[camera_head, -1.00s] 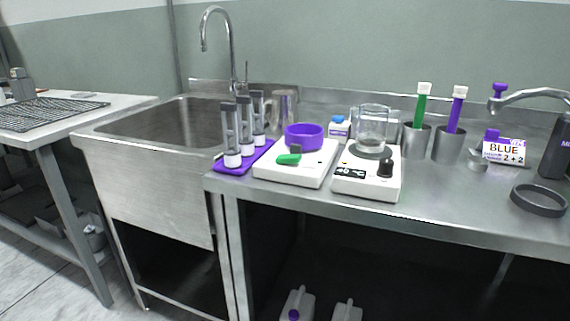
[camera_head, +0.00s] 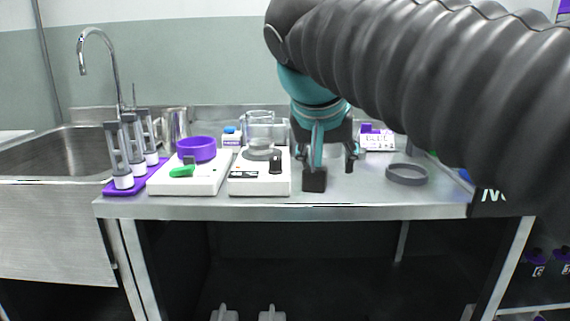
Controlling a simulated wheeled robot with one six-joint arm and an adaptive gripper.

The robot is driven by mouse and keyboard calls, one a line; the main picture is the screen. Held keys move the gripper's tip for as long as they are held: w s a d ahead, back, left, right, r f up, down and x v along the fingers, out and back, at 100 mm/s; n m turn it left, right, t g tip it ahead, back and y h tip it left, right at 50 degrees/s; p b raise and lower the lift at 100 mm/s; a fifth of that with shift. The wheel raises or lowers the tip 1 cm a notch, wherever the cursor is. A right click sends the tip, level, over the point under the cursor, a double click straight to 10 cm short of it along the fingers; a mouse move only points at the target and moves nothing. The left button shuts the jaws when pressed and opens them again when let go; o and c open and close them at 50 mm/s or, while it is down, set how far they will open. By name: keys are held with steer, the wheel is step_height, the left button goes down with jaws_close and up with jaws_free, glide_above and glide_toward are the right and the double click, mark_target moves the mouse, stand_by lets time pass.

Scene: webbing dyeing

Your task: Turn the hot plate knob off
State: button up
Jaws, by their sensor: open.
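Two white plate units stand side by side at the front of the steel bench. The right unit (camera_head: 259,187) bears a glass beaker (camera_head: 259,131) on a grey disc and has a black knob (camera_head: 275,163) at its right front. The left unit (camera_head: 207,184) bears a purple bowl (camera_head: 197,148) and has a green knob (camera_head: 183,171) in front. I cannot tell for certain which is the hot plate. My gripper (camera_head: 333,173) is open and empty, pointing down over the bench just right of the right unit, apart from the black knob.
A dark ring (camera_head: 407,174) lies right of my gripper. My arm hides much of the bench's right side.

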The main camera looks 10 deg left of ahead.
steer(key=m+t, duration=0.1)
glide_toward(275, 157)
steer(key=b+x, duration=0.2)
steer(key=x, duration=0.8)
jaws_close()
